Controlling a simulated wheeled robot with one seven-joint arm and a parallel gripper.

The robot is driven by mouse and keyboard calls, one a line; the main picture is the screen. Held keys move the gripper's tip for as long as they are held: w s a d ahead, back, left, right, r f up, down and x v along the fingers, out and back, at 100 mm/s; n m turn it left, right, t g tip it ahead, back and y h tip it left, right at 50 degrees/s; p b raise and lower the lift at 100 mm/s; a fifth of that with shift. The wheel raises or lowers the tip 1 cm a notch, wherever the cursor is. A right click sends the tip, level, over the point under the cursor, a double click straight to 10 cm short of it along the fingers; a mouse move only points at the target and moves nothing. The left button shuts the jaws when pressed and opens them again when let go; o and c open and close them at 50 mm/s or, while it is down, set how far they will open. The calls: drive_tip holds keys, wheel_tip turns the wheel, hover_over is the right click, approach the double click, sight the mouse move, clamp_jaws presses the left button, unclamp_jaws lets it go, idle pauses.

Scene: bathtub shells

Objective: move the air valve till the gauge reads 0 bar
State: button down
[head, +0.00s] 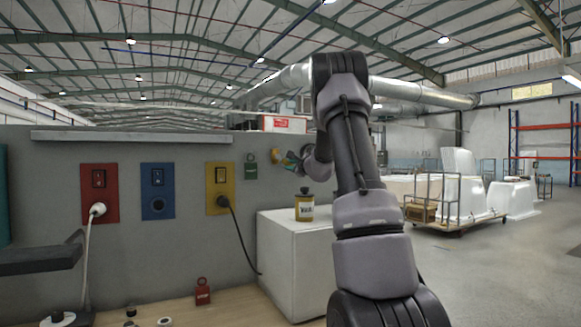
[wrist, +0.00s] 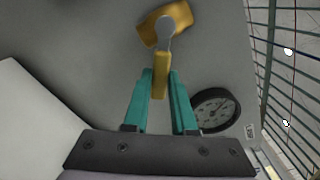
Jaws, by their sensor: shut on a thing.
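The air valve (wrist: 178,14) is a yellow fitting on the grey wall, with a grey round pivot. Its yellow handle (wrist: 161,72) runs from the pivot down between my fingers in the wrist view. My gripper (wrist: 160,80) has teal fingers and is shut on this handle. The round black-rimmed gauge (wrist: 214,110) is on the wall to the right of my fingers, its lower left edge near my right finger's base. Its reading is too small to tell. In the head view my gripper (head: 290,160) is at the wall, and the yellow valve (head: 277,155) shows just beside it.
Red (head: 99,205), blue (head: 157,182) and yellow (head: 218,200) socket panels are on the wall to the left. A small green plate (head: 250,168) is left of the valve. Open floor lies at right.

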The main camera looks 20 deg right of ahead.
drive_tip(key=c, duration=0.7)
unclamp_jaws()
drive_tip(key=shift+s, duration=0.1)
drive_tip(key=s, duration=1)
drive_tip(key=shift+s+d, duration=0.2)
drive_tip(key=shift+s, duration=0.15)
